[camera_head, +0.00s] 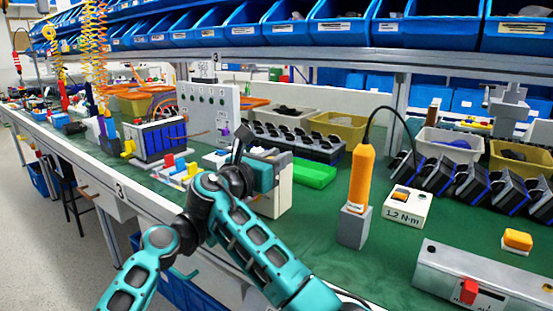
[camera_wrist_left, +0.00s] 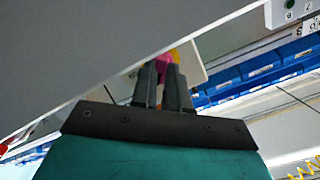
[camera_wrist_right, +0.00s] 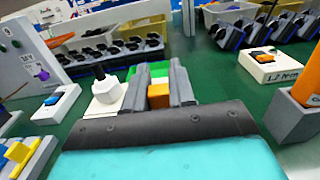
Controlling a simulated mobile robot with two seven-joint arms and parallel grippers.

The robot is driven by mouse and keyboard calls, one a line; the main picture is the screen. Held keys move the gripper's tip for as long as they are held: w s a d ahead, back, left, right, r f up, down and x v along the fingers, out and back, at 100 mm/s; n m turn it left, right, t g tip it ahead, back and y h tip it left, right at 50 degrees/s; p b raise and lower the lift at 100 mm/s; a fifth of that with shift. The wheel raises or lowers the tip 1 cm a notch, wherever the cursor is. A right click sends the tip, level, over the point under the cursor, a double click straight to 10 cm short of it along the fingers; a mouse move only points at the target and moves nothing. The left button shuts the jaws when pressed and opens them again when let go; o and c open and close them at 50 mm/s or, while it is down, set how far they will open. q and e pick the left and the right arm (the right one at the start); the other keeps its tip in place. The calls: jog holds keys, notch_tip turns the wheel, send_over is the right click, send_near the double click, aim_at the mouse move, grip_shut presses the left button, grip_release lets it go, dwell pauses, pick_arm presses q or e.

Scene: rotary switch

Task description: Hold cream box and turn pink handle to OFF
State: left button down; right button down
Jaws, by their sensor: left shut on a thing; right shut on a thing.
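The cream box (camera_head: 277,197) stands on the green bench in the middle of the head view, partly covered by my right gripper. My right gripper (camera_head: 284,162) is shut on it near its top; their contact is largely hidden. In the right wrist view an orange block (camera_wrist_right: 159,95) shows between the fingers of my right gripper (camera_wrist_right: 161,84). My left gripper (camera_wrist_left: 163,80) is shut on the pink handle (camera_wrist_left: 160,68), with yellow beside it and a cream surface (camera_wrist_left: 191,74) just behind. I cannot make out the left fingertips in the head view, nor the handle's setting.
A green box (camera_head: 314,172) lies just behind the cream box. An orange screwdriver (camera_head: 361,180) stands in a grey block to the right. A white box with a black knob (camera_wrist_right: 103,88) is left of my right fingers. A grey panel (camera_head: 208,112) stands behind.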

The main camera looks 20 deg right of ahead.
pick_arm(q)
jog(key=n, duration=0.3)
jog(key=shift+n, duration=0.3)
jog(key=n, duration=0.4)
jog(key=c, duration=1.1)
grip_release()
jog(key=shift+a, duration=0.15)
jog(key=shift+v, duration=2.4)
